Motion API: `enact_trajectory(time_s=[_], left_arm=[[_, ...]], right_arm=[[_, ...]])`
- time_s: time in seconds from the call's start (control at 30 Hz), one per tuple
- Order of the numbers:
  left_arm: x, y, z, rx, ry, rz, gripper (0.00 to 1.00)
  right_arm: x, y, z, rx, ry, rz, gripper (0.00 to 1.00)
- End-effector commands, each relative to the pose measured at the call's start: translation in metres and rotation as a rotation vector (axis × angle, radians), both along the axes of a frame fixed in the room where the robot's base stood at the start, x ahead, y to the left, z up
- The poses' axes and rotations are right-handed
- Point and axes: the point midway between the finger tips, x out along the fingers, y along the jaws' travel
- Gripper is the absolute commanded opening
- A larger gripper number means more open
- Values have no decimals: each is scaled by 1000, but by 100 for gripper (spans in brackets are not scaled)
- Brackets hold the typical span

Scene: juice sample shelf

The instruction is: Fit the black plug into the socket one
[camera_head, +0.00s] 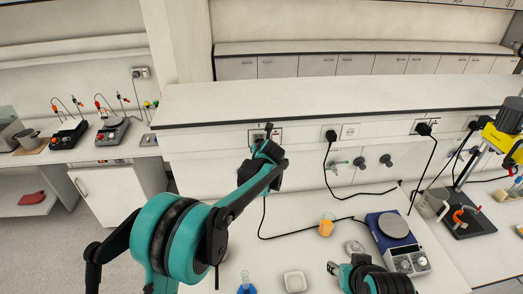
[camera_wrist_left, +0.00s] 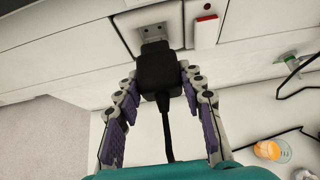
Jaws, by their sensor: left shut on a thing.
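The black plug (camera_wrist_left: 158,72) is between the fingertips of my left gripper (camera_wrist_left: 158,84) in the left wrist view, its cable hanging back between the fingers. A grey socket face (camera_wrist_left: 153,31) on the white wall panel lies directly ahead of the plug. I cannot tell whether the plug's front touches it or how far any pins are in. In the head view my left gripper (camera_head: 266,150) is up against the panel at the left socket (camera_head: 258,135), largely hiding the plug. My right gripper (camera_head: 334,268) is low at the bottom edge; its fingers are unclear.
A red-marked switch (camera_wrist_left: 207,17) sits right of the socket. Another black plug (camera_head: 331,135) is in the panel further right. A blue-based scale (camera_head: 397,240), an orange beaker (camera_head: 326,228), a white dish (camera_head: 295,281) and a blue flask (camera_head: 246,285) stand on the bench.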

Motion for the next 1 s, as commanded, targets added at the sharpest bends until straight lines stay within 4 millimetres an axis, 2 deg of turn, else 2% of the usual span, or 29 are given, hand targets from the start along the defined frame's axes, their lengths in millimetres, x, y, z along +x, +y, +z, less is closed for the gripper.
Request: enact_trajectory(time_s=[0.53,1.0], left_arm=[[12,2,0,1,0,-1,0],[13,3,-1,0,0,0,0]], right_arm=[[0,0,-1,0,0,0,40],[0,0,-3,0,0,0,40]])
